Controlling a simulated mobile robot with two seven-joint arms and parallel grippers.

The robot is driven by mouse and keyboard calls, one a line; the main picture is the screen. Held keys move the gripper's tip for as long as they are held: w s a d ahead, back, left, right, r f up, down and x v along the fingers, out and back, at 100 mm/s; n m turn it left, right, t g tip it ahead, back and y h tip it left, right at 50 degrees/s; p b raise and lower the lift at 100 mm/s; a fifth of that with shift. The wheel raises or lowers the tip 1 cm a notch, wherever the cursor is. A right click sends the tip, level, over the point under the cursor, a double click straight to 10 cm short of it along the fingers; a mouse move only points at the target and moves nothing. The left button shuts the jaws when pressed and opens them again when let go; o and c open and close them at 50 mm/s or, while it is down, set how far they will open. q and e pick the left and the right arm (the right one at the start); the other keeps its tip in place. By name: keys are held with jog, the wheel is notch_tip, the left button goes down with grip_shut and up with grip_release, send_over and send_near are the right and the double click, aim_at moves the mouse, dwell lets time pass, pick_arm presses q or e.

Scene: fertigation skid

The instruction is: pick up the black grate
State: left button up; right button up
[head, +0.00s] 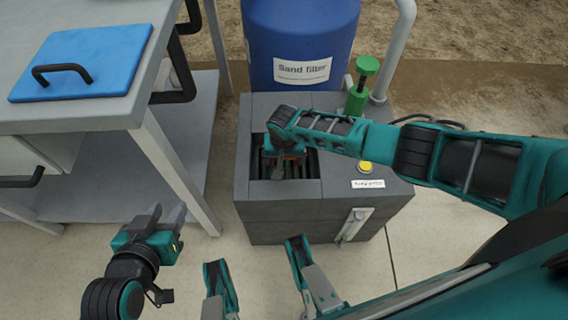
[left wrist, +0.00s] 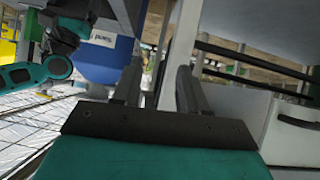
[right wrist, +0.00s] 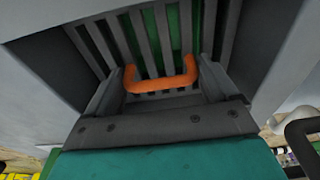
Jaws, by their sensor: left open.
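The black grate (head: 311,166) lies in the rectangular opening of the grey box, mostly hidden by my right gripper in the head view. In the right wrist view its dark parallel slats (right wrist: 157,35) show, with an orange handle (right wrist: 160,86) across them. My right gripper (head: 284,168) points down into the opening. Its fingers stand apart, one near each end of the handle; I cannot tell whether they touch it. Green shows through the slats. My left gripper (head: 163,217) is open and empty, in front of the table, away from the box.
The grey box (head: 290,209) carries a yellow button (head: 365,167) and a green valve (head: 359,94). A blue sand filter tank (head: 300,35) stands behind it. At left, a grey table (head: 70,117) holds a blue lid (head: 95,55) with a black handle.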

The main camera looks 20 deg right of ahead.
jog(key=c, duration=0.5)
jog(key=shift+o, duration=0.2)
